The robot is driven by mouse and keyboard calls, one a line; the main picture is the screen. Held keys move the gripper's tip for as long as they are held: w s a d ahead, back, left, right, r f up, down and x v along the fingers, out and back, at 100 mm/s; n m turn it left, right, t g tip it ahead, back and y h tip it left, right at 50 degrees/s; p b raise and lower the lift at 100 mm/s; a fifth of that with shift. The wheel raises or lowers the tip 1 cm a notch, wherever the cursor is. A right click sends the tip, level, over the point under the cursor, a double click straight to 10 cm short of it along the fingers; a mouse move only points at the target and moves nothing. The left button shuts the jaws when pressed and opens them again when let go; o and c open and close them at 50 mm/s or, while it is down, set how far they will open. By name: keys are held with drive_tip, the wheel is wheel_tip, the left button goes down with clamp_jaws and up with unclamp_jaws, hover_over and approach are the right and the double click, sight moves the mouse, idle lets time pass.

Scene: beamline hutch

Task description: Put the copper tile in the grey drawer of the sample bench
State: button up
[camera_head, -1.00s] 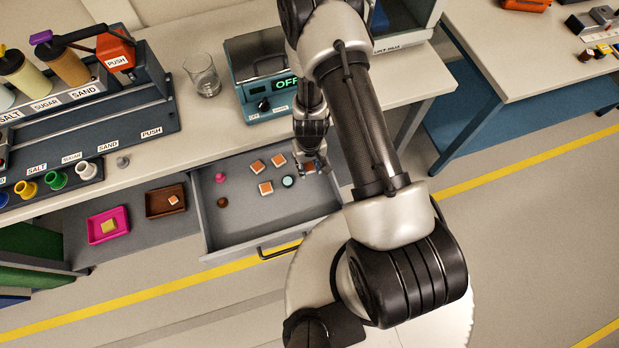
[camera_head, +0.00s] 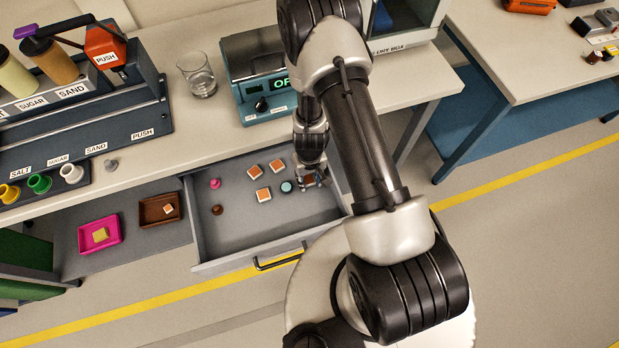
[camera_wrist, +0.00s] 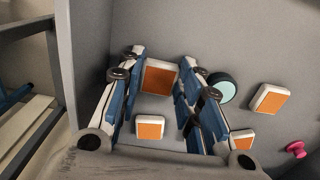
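The grey drawer (camera_head: 243,228) of the sample bench (camera_head: 200,128) is pulled open in the head view. My gripper (camera_head: 310,180) reaches down into its right part. In the wrist view, my gripper (camera_wrist: 161,77) has its fingers on either side of a copper tile (camera_wrist: 160,78) with pale edges, which appears pinched at the fingertips. The tile (camera_head: 308,180) shows only partly in the head view. It is low over or touching the drawer floor; I cannot tell which. Several similar tiles (camera_head: 263,194) lie in the drawer left of my gripper.
A teal disc (camera_head: 287,186) lies close left of my gripper. A pink knob (camera_head: 215,184) and a brown ball (camera_head: 217,210) lie farther left in the drawer. Pink (camera_head: 82,240) and brown (camera_head: 148,216) trays stand left of it. The drawer's front floor is clear.

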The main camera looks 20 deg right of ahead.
drive_tip(key=o, duration=0.5)
wheel_tip(320, 180, up, 12)
drive_tip(key=p, duration=1.2)
wheel_tip(320, 180, up, 28)
drive_tip(key=t, duration=0.2)
hover_over(310, 181)
drive_tip(key=w+a, duration=0.2)
drive_tip(key=w, duration=0.1)
drive_tip(key=s+r+t, duration=0.1)
drive_tip(key=s+r, duration=0.5)
drive_tip(key=s+d+r, duration=0.1)
drive_tip(key=s+r, duration=0.6)
drive_tip(key=s+r+t, duration=0.1)
drive_tip(key=s+r, duration=0.5)
drive_tip(key=shift+s+d+r+t, duration=0.15)
drive_tip(key=shift+d+r+t, duration=0.05)
drive_tip(key=shift+d+t, duration=0.1)
